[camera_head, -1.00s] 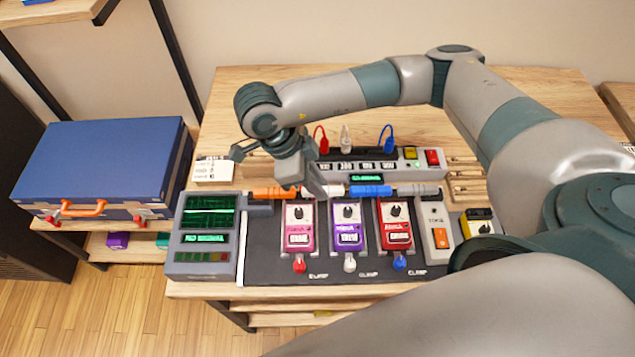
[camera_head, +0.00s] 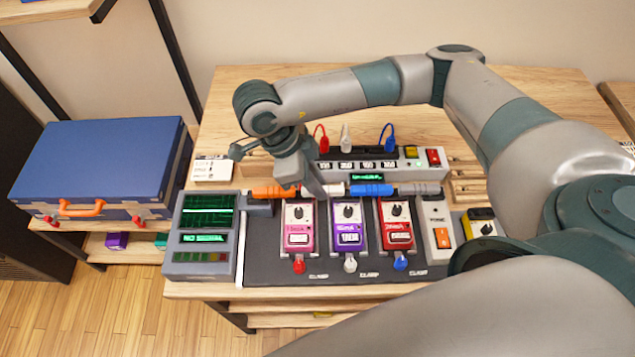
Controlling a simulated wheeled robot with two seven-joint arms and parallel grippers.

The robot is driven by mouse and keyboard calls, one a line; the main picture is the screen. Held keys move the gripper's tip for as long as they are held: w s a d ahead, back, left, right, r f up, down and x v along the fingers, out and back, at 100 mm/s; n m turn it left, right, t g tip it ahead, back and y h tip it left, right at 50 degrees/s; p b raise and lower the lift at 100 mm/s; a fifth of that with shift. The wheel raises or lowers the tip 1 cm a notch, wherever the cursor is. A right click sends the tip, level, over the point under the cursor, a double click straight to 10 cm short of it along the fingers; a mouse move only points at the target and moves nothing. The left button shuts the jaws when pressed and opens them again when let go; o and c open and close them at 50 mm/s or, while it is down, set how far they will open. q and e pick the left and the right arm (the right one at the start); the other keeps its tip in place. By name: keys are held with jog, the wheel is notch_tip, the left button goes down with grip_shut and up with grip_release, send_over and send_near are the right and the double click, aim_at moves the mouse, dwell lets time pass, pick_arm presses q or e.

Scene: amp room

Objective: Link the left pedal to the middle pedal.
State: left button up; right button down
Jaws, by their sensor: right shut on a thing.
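The left pedal (camera_head: 299,222) is pink, the middle pedal (camera_head: 347,222) purple and the right pedal (camera_head: 396,220) red, side by side on a dark board. My right gripper (camera_head: 318,190) reaches down at the rear edge between the left and middle pedals. It is shut on what looks like a white link (camera_head: 334,190), partly hidden by the fingers. An orange link (camera_head: 272,191) lies behind and left of the left pedal. A blue link (camera_head: 371,190) lies behind the middle and right pedals. Whether the white link is seated cannot be told. My left gripper is out of view.
A meter with a green screen (camera_head: 207,217) stands left of the board. A power unit (camera_head: 365,165) with red, white and blue plugs stands behind the pedals. A grey switch box (camera_head: 438,230) stands on the right. A blue case (camera_head: 105,165) lies on the left shelf.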

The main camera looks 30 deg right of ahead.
jog(key=c, duration=1.2)
grip_release()
jog(key=shift+r, duration=0.1)
jog(key=shift+r+p, duration=1.85)
jog(key=shift+r, duration=1.6)
